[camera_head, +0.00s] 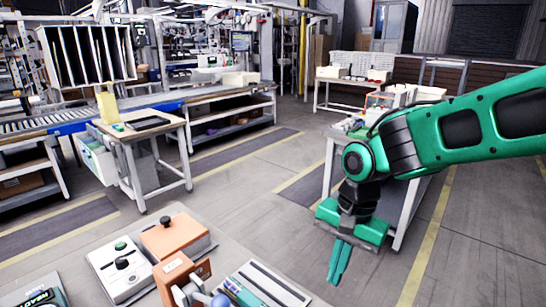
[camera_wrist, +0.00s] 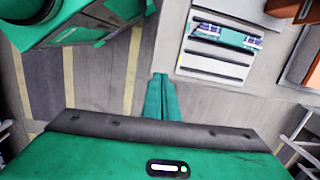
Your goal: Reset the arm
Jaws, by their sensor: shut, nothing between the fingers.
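My gripper (camera_head: 338,264) is green with a dark wrist joint and hangs down from my green arm (camera_head: 450,130) at the right of the head view. Its two fingers are together with nothing between them. It is in the air, to the right of the near bench. In the wrist view the shut fingers (camera_wrist: 161,92) point away over bare grey floor. No object touches the fingers in either view.
A small table (camera_head: 150,130) stands at the left. Grey floor lies open in the middle.

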